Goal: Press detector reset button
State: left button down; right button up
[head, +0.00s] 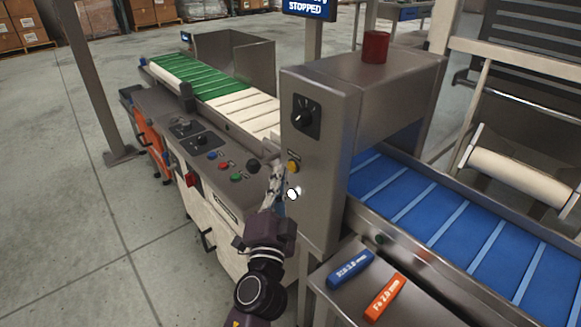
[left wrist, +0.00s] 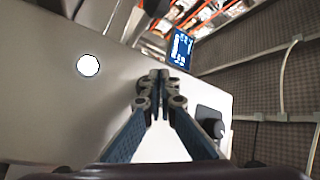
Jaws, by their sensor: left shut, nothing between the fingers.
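The detector housing (head: 320,150) is a grey metal box over the blue belt. Its front face carries a yellow button (head: 292,167) with a small label above it, and a round white lit button (head: 293,194) below. I cannot read which one is marked reset. The white button also shows in the left wrist view (left wrist: 88,65), left of the fingers. My left gripper (head: 277,168) is shut and empty, its tips close to the face beside the yellow button. The shut fingertips show in the left wrist view (left wrist: 159,76); contact cannot be told. My right gripper is not in view.
A black rotary knob (head: 304,113) sits higher on the face. A control panel (head: 205,150) with several buttons lies left. A red beacon (head: 375,47) stands on top. Blue (head: 349,269) and orange (head: 386,297) test sticks lie on a shelf at lower right. A screen (head: 308,7) reads STOPPED.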

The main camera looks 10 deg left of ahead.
pick_arm(q)
jog(key=shift+s+a, duration=0.1)
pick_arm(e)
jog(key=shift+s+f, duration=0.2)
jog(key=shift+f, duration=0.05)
pick_arm(q)
jog(key=s+a, duration=0.1)
jog(key=s, duration=0.1)
jog(key=s+a, duration=0.2)
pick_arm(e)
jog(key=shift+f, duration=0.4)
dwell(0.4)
